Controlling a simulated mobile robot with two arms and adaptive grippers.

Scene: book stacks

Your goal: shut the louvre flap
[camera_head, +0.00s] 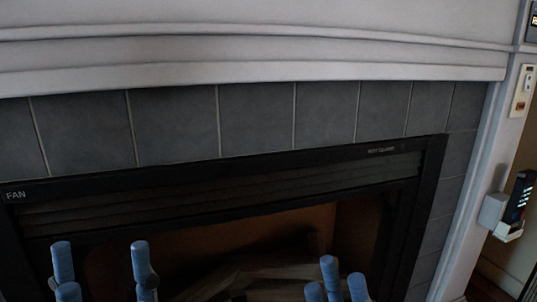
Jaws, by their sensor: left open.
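The louvre flap (215,195) is a dark slatted strip across the top of the fireplace, just under the black frame bar marked "FAN". I cannot tell from this angle whether it stands open or shut. My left gripper (104,274) is at the lower left, below the louvre, with its blue fingertips wide apart and nothing seen between them. My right gripper (340,284) is at the bottom, right of centre, in front of the firebox opening. Its blue fingertips are close together, partly cut off by the picture's edge. Neither gripper appears to touch the louvre.
The black fireplace frame (433,185) surrounds the opening, with pale logs (270,277) inside. Grey tiles (175,125) and a white mantel (250,72) run above. A dark handset (518,197) in a white holder is mounted at the right.

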